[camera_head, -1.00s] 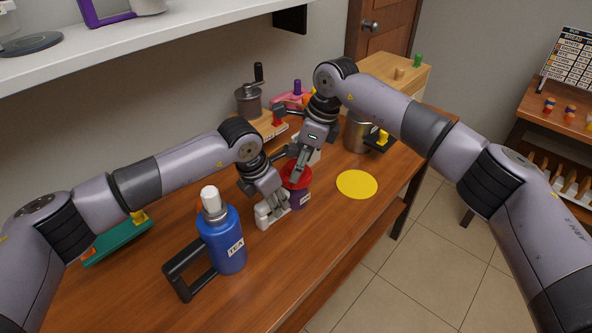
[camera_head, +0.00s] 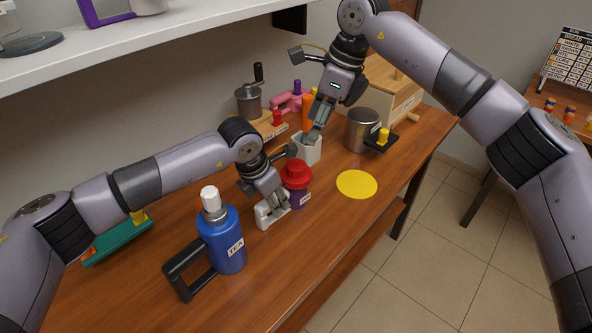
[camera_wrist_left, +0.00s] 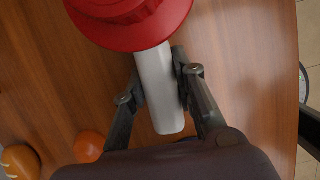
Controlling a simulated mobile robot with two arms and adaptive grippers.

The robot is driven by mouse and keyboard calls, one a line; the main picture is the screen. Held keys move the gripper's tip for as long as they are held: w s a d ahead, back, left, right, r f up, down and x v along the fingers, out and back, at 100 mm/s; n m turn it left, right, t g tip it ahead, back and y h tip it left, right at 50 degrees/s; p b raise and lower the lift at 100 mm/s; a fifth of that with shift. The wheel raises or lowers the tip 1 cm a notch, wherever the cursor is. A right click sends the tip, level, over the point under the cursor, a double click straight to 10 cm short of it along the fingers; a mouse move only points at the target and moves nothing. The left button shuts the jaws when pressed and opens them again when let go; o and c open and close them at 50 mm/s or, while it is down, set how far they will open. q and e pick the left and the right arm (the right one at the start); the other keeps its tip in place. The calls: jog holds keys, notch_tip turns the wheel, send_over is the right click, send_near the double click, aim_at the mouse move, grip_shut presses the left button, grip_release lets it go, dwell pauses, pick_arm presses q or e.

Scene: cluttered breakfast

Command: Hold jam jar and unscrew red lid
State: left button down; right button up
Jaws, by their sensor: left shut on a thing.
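The purple jam jar (camera_head: 299,200) stands on the wooden table in the head view, partly hidden by my left gripper. Its red lid (camera_head: 297,174), with a raised knob on top, sits on the jar. The lid also fills the top of the left wrist view (camera_wrist_left: 130,22). My left gripper (camera_head: 277,211) is shut on the jar's pale handle (camera_wrist_left: 155,85), with a finger on each side of it. My right gripper (camera_head: 313,137) is up and behind the lid, apart from it, over a white container. Whether its fingers are open is unclear.
A blue tea flask (camera_head: 223,240) with a black handle stands front left. A yellow disc (camera_head: 357,184) lies right of the jar. The white container (camera_head: 308,150), a metal canister (camera_head: 361,130) and a grinder (camera_head: 249,102) stand behind. The front right of the table is clear.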

aim_at(298, 163)
jog(key=shift+f, duration=0.1)
jog(key=shift+c, duration=0.6)
jog(key=shift+x, duration=5.9)
jog(key=shift+a, duration=0.15)
jog(key=shift+c, duration=0.2)
grip_shut()
jog(key=n, duration=0.2)
jog(key=n+g, duration=0.1)
jog(key=n, duration=0.3)
jog(key=shift+w+f+g, duration=0.1)
jog(key=shift+w+g, duration=0.2)
jog(key=shift+g, duration=0.1)
jog(key=n+g, duration=0.1)
jog(key=n, duration=0.4)
jog(key=shift+w+a+h, duration=0.1)
jog(key=shift+h, duration=0.3)
grip_release()
